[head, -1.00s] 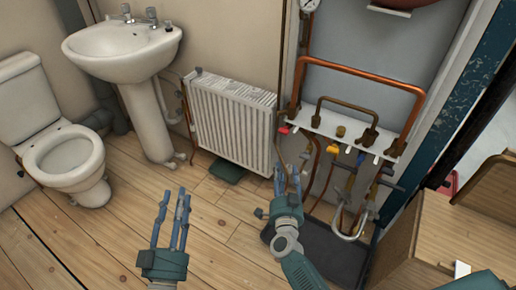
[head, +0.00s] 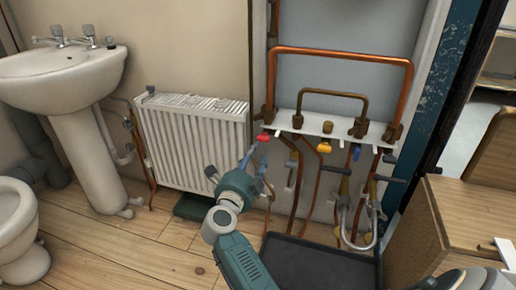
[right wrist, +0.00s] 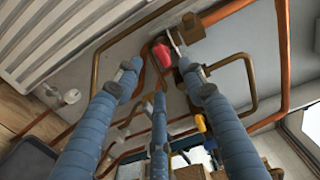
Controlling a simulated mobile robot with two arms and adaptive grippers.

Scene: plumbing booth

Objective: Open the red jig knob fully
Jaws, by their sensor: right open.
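The red jig knob (head: 263,137) sits at the left end of the white pipe shelf, under the copper pipes. It also shows in the right wrist view (right wrist: 162,55), just beyond my blue fingertips. My right gripper (head: 254,160) is open, its fingers pointing up at the knob from below and in front. In the right wrist view its fingers (right wrist: 160,78) are spread on either side of the line to the knob, with nothing between them. Whether any finger touches the knob cannot be told. My left gripper is not in view.
A yellow knob (head: 325,147) and a blue knob (head: 357,152) hang farther right along the white shelf (head: 313,124). The radiator (head: 195,140) stands close left of my right gripper. A dark tray (head: 315,265) lies on the floor below; a wooden cabinet (head: 480,215) is at right.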

